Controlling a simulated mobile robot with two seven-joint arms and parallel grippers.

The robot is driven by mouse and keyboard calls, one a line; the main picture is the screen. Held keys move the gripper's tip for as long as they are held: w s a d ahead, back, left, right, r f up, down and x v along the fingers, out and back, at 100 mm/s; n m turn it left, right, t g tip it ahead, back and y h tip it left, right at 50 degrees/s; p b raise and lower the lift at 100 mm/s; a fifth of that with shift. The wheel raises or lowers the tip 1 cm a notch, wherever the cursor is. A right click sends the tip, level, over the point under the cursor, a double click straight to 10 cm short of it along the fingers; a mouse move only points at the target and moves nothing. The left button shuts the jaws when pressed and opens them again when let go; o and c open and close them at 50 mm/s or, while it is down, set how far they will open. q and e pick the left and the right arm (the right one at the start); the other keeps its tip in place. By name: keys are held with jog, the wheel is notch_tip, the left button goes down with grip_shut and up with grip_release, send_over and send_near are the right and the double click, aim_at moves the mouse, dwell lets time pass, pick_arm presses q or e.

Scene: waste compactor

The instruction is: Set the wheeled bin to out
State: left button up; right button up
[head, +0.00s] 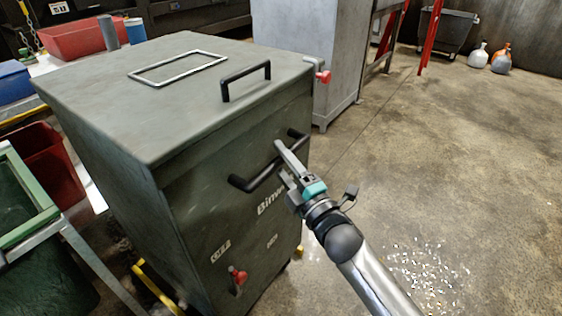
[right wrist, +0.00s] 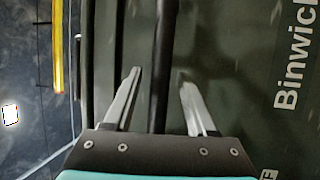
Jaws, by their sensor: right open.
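The wheeled bin is a dark grey-green box (head: 120,170) with a flat lid, "Binwick" lettering on its front and a black bar handle (head: 255,178) across that front. My right gripper (head: 283,155) is at the bin's front, at the black handle. In the right wrist view its two fingers (right wrist: 160,98) are apart, with the black handle bar (right wrist: 164,60) running between them. I cannot tell whether either finger touches the bar. My left gripper is not in view.
A second black handle (head: 246,80) is on the lid. A grey cabinet (head: 300,50) stands behind. Open concrete floor (head: 450,150) lies to the right, with scattered bits (head: 425,270).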

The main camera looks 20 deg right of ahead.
jog(key=shift+c, duration=0.3)
grip_shut()
dwell(1.1)
